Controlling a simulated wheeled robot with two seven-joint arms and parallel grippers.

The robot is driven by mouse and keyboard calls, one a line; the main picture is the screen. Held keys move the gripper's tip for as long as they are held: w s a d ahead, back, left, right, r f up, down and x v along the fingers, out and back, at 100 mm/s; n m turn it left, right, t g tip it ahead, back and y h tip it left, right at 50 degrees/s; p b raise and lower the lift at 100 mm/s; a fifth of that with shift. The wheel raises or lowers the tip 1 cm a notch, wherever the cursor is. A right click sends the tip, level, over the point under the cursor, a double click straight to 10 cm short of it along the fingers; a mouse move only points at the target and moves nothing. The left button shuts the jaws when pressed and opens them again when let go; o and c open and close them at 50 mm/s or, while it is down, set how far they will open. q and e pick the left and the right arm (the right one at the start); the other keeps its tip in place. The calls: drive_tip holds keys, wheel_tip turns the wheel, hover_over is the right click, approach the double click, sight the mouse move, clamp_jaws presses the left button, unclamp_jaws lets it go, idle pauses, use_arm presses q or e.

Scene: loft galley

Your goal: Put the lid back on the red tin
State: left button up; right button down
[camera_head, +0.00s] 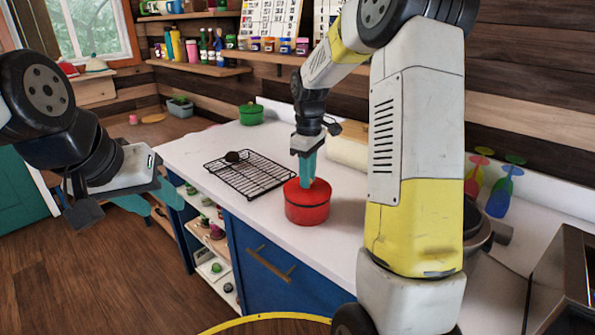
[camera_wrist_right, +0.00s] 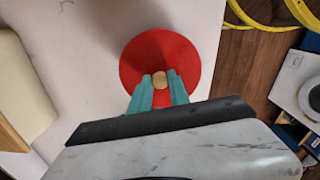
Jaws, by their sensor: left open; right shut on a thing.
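The red tin (camera_head: 307,213) stands upright on the white counter in the head view. Its red lid (camera_head: 293,191) sits over the tin's top, with a thin dark seam between them; I cannot tell whether it is fully seated. My right gripper (camera_head: 307,183) points down from above, shut on the lid's knob. In the right wrist view, my right gripper (camera_wrist_right: 161,82) has its teal fingers on either side of the round gold knob (camera_wrist_right: 160,77) at the middle of the lid (camera_wrist_right: 160,48). My left gripper (camera_head: 152,198) is open and empty, off the counter's left edge.
A black wire rack (camera_head: 262,180) with a small dark object (camera_head: 232,156) lies left of the tin. A green lidded pot (camera_head: 251,114) stands further back. Coloured glasses (camera_head: 502,192) stand right, beyond my arm.

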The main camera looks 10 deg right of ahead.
drive_tip(key=c, duration=0.7)
unclamp_jaws()
drive_tip(key=shift+r, duration=3.55)
clamp_jaws()
